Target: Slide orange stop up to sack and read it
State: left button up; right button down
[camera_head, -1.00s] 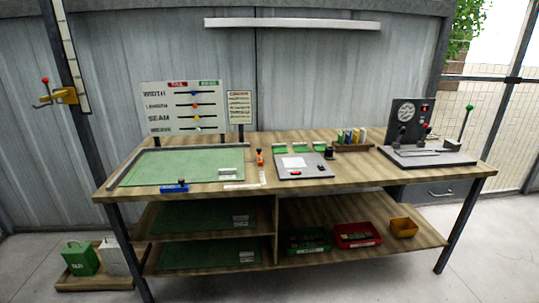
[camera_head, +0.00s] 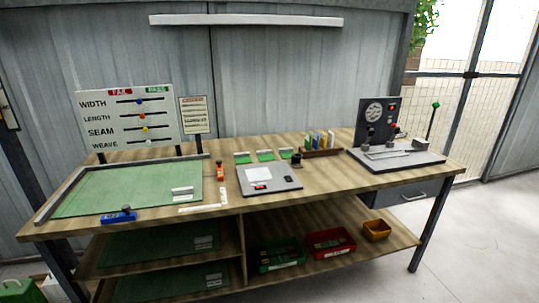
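The small orange stop (camera_head: 220,171) stands on the bench just right of the green mat area, near a pale L-shaped scale (camera_head: 207,204). A flat green sheet (camera_head: 130,187), which may be the sack, lies at the left of the bench top with a pale label (camera_head: 182,193) at its right. A grey rail runs along its left and back edges. The orange stop is apart from the green sheet, with a narrow strip of wood between them. Any reading on the scale is too small to make out. Neither of my grippers is in view.
A blue block (camera_head: 119,216) sits at the bench's front left edge. A grey panel (camera_head: 268,178) with a white paper lies mid-bench. A gauge machine (camera_head: 395,155) stands at right. A sign board (camera_head: 128,115) stands behind. Red (camera_head: 330,243) and green bins are on the lower shelf.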

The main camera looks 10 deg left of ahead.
aim_at(221, 177)
jog(key=z, duration=0.2)
jog(key=i, duration=0.8)
jog(key=u, duration=0.8)
jog(key=i, duration=0.55)
jog(key=u, duration=0.65)
